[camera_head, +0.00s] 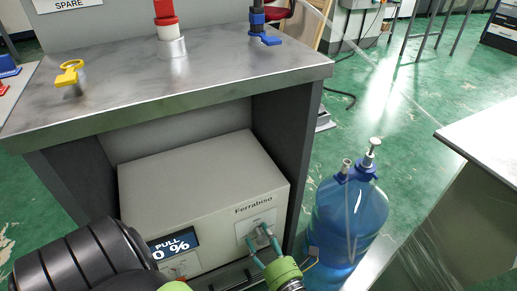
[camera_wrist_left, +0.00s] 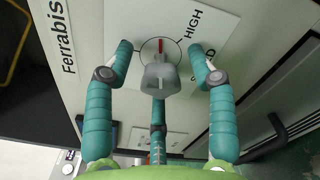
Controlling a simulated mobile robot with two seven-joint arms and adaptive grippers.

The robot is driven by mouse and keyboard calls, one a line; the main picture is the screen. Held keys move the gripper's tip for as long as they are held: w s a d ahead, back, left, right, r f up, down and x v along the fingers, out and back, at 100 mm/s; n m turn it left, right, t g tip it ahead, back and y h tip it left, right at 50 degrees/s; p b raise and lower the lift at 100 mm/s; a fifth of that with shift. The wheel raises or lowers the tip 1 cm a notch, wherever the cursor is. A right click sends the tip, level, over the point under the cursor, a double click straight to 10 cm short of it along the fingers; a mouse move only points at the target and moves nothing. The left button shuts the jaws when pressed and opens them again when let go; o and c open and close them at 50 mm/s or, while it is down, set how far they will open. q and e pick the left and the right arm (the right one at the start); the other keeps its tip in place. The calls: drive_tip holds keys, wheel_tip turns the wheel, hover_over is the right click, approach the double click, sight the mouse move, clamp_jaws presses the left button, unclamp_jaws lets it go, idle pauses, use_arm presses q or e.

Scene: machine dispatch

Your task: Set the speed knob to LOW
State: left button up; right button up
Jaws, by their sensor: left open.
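The speed knob (camera_wrist_left: 160,76) is a grey lever knob on a white label plate (camera_wrist_left: 128,22) on the Ferrabiso machine. A red mark shows at the top of its dial circle in the wrist view. HIGH is printed to the upper right; another label is partly hidden by a finger, and I see no readable LOW. My left gripper (camera_wrist_left: 161,66) is open, with teal fingers on either side of the knob and visible gaps to it. In the head view, the left gripper (camera_head: 258,237) is at the plate on the machine (camera_head: 190,180) front and mostly covers the knob.
The machine sits inside a grey metal bench (camera_head: 160,75) with valves on top. A display (camera_head: 172,246) shows a reading ending in 0 %. A blue water bottle (camera_head: 345,215) stands close to the right of the bench. A metal table (camera_head: 490,145) is at far right, with green floor between.

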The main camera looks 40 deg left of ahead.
use_arm(q)
drive_tip(key=shift+a, duration=0.15)
use_arm(e)
drive_tip(key=shift+w+a+r+t, duration=0.2)
drive_tip(key=shift+a+r+t, duration=0.2)
drive_tip(key=shift+a+r, duration=0.15)
drive_tip(key=shift+d, duration=0.1)
use_arm(q)
clamp_jaws()
